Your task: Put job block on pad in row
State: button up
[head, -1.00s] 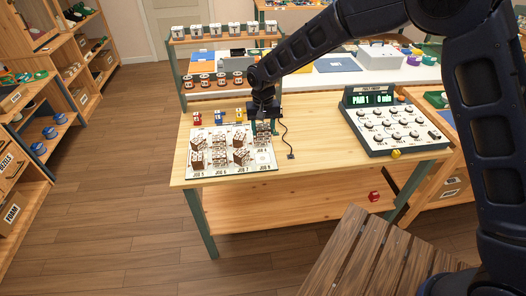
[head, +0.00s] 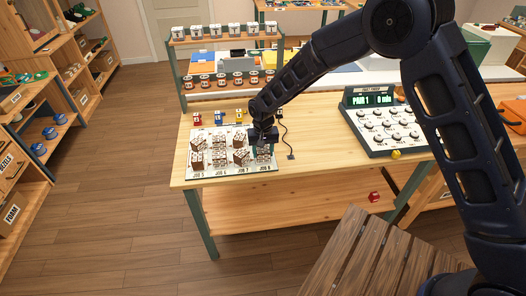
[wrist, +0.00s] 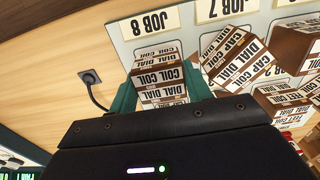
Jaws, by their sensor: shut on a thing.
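The pale pad board (head: 236,171) lies on the wooden bench, with brown, white-labelled job blocks on several of its pads. My gripper (head: 262,151) is low over the board's right front part, by the JOB 8 pad. In the wrist view its teal fingers are shut on a job block (wrist: 160,76) printed with DIAL and COIL words. This block is just beside the JOB 8 label (wrist: 156,22). I cannot tell whether its underside touches the pad. A neighbouring block (wrist: 238,62) sits by the JOB 7 label (wrist: 218,9), a little apart from the held one.
A counter box (head: 380,122) with a green display and round dials stands on the bench's right. Red, blue and yellow small figures (head: 218,116) stand behind the board. A black cable end (head: 291,156) lies right of the board.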

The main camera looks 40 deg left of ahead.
aim_at(263, 150)
jog(key=shift+f, duration=0.1)
jog(key=o, duration=0.7)
notch_tip(263, 150, up, 12)
jog(key=shift+r, duration=0.15)
